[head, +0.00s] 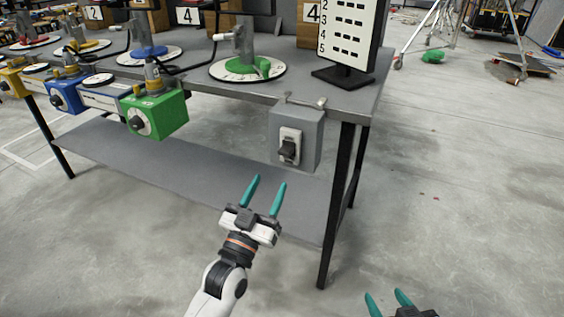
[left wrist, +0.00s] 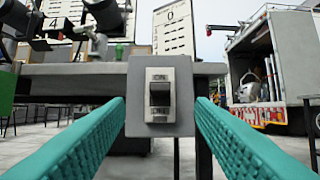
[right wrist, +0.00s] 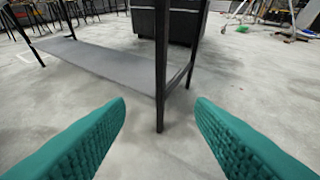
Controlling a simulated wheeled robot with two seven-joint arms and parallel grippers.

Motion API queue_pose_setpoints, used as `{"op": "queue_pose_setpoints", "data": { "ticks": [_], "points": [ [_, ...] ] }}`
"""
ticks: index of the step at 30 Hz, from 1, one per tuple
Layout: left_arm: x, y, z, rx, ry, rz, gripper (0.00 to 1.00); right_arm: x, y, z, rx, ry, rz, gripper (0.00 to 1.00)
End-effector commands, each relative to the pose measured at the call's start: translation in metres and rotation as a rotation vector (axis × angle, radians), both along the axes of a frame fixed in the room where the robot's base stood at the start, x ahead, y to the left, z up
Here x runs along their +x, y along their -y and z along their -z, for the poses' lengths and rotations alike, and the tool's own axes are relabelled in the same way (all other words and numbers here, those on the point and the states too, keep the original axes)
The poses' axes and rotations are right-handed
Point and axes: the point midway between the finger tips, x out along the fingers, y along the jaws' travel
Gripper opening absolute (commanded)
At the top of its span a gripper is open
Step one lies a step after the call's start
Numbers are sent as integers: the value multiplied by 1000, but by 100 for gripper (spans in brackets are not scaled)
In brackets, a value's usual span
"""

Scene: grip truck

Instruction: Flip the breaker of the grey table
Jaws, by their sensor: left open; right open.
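The breaker (head: 289,147) is a black switch on a white plate, set in a grey box (head: 308,128) at the front right corner of the grey table (head: 345,98). My left gripper (head: 267,181) is open and empty, below and in front of the box. In the left wrist view the breaker switch (left wrist: 160,94) sits between the two teal fingers, apart from them, with ON above it. The lettering below it is too small to read. My right gripper (head: 386,299) is open and empty at the bottom of the head view, away from the table.
A green box with a dial (head: 153,114) hangs on the table edge left of the breaker, with blue and yellow boxes further left. A black-framed sign (head: 349,40) stands on top. Table legs (head: 336,200) and a lower shelf (head: 190,165) are near.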

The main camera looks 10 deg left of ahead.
Motion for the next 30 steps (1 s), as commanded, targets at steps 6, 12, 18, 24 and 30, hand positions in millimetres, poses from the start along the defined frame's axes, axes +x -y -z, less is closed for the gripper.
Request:
{"op": "queue_pose_setpoints", "data": {
  "ticks": [6,12,18,24,30],
  "points": [
    [41,13,-17,0,2,-1,49,13,-7,-19,36,149,-10,49],
    [67,21,-27,1,-1,-1,49,20,-11,-36,63,257,-17,49],
    [76,24,-32,1,-3,-1,49,22,-13,-44,74,304,-19,49],
    [76,25,-32,1,-3,-1,49,22,-13,-45,75,306,-19,49],
    [76,24,-32,1,-3,-1,25,22,-13,-45,75,306,-19,49]
  ]
}}
